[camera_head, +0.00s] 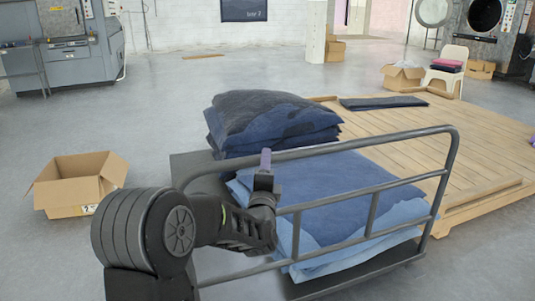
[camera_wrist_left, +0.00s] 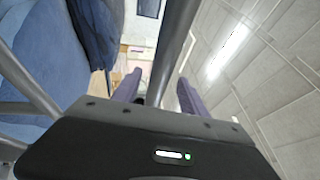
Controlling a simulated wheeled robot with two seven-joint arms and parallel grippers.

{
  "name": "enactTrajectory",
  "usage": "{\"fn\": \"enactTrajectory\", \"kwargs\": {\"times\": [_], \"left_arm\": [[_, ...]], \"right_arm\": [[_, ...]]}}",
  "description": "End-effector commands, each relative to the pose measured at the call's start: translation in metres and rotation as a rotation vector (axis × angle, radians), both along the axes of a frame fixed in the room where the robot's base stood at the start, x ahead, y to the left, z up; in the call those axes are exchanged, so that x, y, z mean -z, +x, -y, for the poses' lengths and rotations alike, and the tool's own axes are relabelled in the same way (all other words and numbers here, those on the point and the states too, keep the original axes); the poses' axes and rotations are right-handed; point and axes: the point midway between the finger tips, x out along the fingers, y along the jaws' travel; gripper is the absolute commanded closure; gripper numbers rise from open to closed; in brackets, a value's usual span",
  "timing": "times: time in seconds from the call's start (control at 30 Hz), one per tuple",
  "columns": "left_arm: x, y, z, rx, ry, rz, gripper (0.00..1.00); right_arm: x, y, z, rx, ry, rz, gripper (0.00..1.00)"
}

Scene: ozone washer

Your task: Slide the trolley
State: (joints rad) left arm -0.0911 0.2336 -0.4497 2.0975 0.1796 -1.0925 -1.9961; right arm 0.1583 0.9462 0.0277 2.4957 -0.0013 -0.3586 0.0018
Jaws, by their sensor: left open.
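The trolley has a dark grey tubular rail (camera_head: 360,142) along its near side and a low dark platform. Stacks of folded blue denim lie on it: a darker stack (camera_head: 270,115) behind and a lighter blue stack (camera_head: 330,190) nearer the rail. My left gripper (camera_head: 265,162) is at the left part of the top rail, with a purple finger pointing up. In the left wrist view, the two purple fingers (camera_wrist_left: 158,92) stand apart, with the rail (camera_wrist_left: 174,45) running between them; whether they touch it is unclear. My right gripper is not in view.
A wooden pallet platform (camera_head: 470,150) stands close behind and right of the trolley, with a folded dark cloth (camera_head: 383,102) on it. An open cardboard box (camera_head: 75,190) sits on the floor at left. A white chair (camera_head: 447,75) and machines stand farther back.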

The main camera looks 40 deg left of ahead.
Motion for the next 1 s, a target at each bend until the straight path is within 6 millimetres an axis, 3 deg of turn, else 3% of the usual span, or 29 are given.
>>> {"fn": "enactTrajectory", "kwargs": {"times": [0.4, 0.73, 1.0], "left_arm": [[-0.009, 0.048, -0.03, 0.001, 0.0, -0.001, 0.5], [-0.011, 0.051, -0.032, 0.001, -0.001, 0.0, 0.5], [-0.011, 0.051, -0.032, 0.001, 0.0, -0.001, 0.72]], "right_arm": [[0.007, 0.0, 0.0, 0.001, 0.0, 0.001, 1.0], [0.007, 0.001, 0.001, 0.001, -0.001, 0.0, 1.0], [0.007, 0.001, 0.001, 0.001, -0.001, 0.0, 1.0]]}}
